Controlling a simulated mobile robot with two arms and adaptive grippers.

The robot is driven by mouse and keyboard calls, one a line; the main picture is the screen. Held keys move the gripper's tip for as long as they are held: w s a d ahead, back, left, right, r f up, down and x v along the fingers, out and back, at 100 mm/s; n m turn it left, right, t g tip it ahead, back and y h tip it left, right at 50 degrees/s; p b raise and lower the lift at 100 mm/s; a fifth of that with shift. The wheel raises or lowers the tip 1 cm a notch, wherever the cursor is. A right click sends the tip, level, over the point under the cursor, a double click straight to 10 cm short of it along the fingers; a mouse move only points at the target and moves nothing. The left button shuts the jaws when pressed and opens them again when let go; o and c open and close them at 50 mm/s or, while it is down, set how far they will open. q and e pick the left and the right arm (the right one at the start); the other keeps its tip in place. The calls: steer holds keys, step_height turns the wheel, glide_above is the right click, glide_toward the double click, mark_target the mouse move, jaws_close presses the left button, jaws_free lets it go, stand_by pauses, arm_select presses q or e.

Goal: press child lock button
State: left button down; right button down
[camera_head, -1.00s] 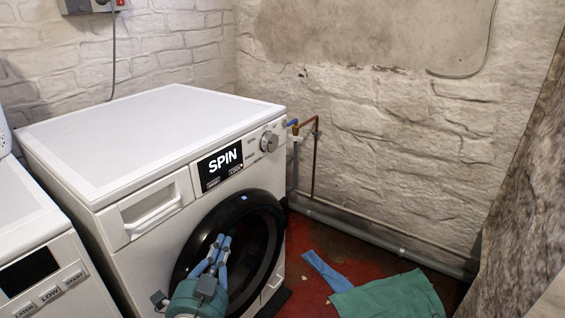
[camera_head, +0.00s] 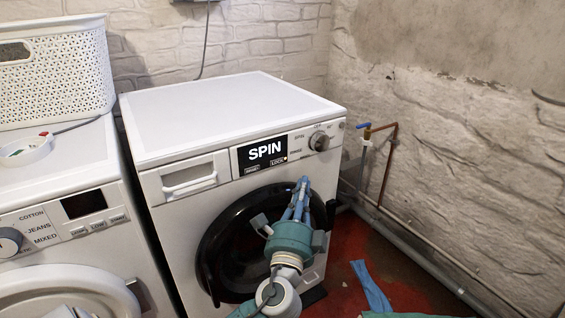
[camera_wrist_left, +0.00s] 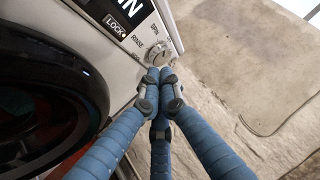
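The white washing machine (camera_head: 235,100) has a black display reading SPIN (camera_head: 265,152). The child lock button, labelled LOCK (camera_head: 278,162), is at the display's lower right, with a small orange light beside it. The LOCK label also shows in the left wrist view (camera_wrist_left: 117,28), near the dial (camera_wrist_left: 160,52). My left gripper (camera_head: 302,182) has its blue fingers drawn together, pointing up, below and right of the LOCK label in the head view. In the left wrist view the closed fingertips (camera_wrist_left: 157,85) lie below and right of the label, apart from it.
The round black door (camera_head: 225,245) is behind and left of my left gripper. A second washer (camera_head: 75,180) with a white basket (camera_head: 55,75) stands left. A copper pipe (camera_head: 388,165) runs right of the machine.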

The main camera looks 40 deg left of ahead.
mark_target(277, 161)
arm_select(q)
steer(key=shift+w+a, duration=0.55)
steer(key=shift+a, duration=0.8)
steer(key=shift+w+a, duration=0.6)
steer(key=shift+a, duration=0.75)
steer(key=shift+w+a, duration=0.55)
steer(key=shift+a, duration=0.8)
arm_select(e)
steer(key=shift+w+a+r, duration=0.1)
steer(key=shift+w+r, duration=0.05)
steer(key=shift+w, duration=0.2)
arm_select(q)
steer(key=shift+a, duration=0.15)
arm_select(e)
steer(key=shift+w, duration=0.1)
arm_select(q)
steer(key=shift+w+a, duration=0.15)
steer(key=shift+a, duration=0.05)
arm_select(e)
steer(key=shift+w+a+r+t, duration=0.1)
steer(key=shift+w+r+t, duration=0.1)
steer(key=shift+w+t, duration=0.2)
